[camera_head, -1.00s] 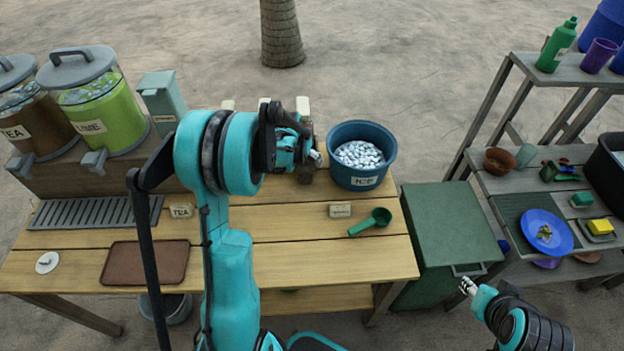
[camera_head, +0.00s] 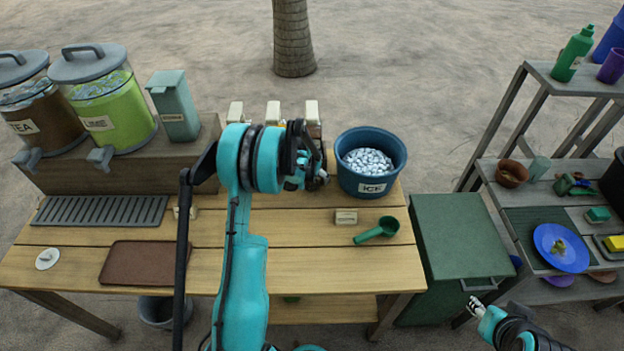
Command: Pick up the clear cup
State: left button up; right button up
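A small pale, see-through greenish cup (camera_head: 538,168) stands upright on the right shelf unit, beside a brown bowl; it is the only clear-looking cup I can make out. My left gripper (camera_head: 318,179) is above the wooden table, just left of the ice bucket and far from that cup. It is small and partly hidden by its own arm, so its opening is unclear. My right gripper (camera_head: 474,304) is low at the front of the green box, nearer the shelf unit but well short of the cup. Its fingers are too small to read.
A blue ice bucket (camera_head: 371,186), a green scoop (camera_head: 384,229) and a brown tray (camera_head: 143,262) are on the table. Drink dispensers (camera_head: 112,105) stand at the left. A green box (camera_head: 455,235) fills the gap before the shelf unit.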

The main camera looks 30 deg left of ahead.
pick_arm(q)
jog(key=shift+r, duration=0.15)
jog(key=c, duration=1.4)
jog(key=shift+s, duration=0.1)
jog(key=shift+s+d+r+p, duration=0.1)
jog(key=shift+s+r+p, duration=0.05)
jog(key=shift+r+p, duration=0.35)
notch_tip(320, 180, up, 6)
jog(key=p, duration=0.3)
jog(key=s+d+p, duration=0.1)
jog(key=s+d, duration=0.4)
jog(key=s, duration=0.3)
jog(key=s+d+p, duration=0.1)
jog(key=s+d, duration=0.4)
jog(key=s, duration=0.3)
jog(key=shift+m+h, duration=0.3)
jog(key=shift+m, duration=0.6)
jog(key=d+r, duration=0.1)
jog(key=d, duration=0.2)
jog(key=d+r+b, duration=0.1)
jog(key=d, duration=0.3)
jog(key=d+r, duration=0.1)
jog(key=d, duration=0.3)
jog(key=shift+s+d+r, duration=0.1)
jog(key=shift+s+d, duration=0.05)
jog(key=shift+s, duration=0.25)
